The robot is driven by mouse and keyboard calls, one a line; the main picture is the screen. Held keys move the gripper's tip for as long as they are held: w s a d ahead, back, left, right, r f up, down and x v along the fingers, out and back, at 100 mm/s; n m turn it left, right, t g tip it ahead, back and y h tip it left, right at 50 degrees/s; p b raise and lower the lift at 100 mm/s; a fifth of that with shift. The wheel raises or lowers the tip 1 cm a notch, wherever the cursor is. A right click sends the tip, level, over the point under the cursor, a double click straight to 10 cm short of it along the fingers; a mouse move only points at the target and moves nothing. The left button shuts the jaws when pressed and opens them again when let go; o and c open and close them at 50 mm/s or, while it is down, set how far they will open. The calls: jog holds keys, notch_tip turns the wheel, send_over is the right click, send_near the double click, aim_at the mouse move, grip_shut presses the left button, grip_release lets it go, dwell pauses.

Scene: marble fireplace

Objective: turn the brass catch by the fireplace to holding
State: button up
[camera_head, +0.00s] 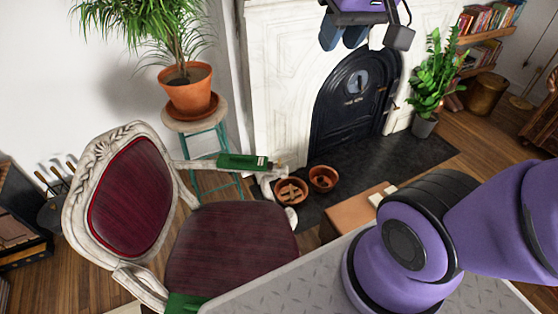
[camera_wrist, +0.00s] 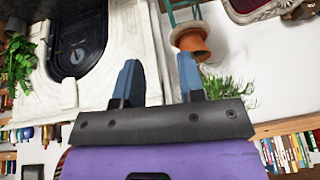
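The white marble fireplace (camera_head: 275,75) stands at the back centre, with a black arched iron front (camera_head: 352,100) that has a round grey fitting (camera_head: 357,83). The fireplace also shows upside down at the left of the wrist view (camera_wrist: 118,50). I cannot make out a brass catch for certain in either view. My gripper (camera_head: 343,35) is at the top of the head view, in front of the upper fireplace. In the wrist view its two blue fingers (camera_wrist: 159,75) stand apart with nothing between them. It is open and empty.
A white-framed chair with a dark red seat (camera_head: 230,245) and green arm pads stands at front left. A potted plant (camera_head: 188,90) sits on a stool. Two terracotta bowls (camera_head: 291,191) (camera_head: 322,178) are by the dark hearth (camera_head: 400,160). Another plant (camera_head: 436,75) stands right.

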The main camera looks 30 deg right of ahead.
jog(key=w+f+m+g, duration=0.1)
jog(key=w+f, duration=0.2)
jog(key=w, duration=0.4)
jog(key=w+f+m, duration=0.1)
jog(key=w+f, duration=0.2)
jog(key=w, duration=0.5)
jog(key=m+g, duration=0.4)
send_over(279, 161)
notch_tip(279, 161, down, 43)
jog(key=shift+h, duration=0.4)
notch_tip(279, 161, down, 12)
jog(key=shift+r, duration=0.1)
grip_shut()
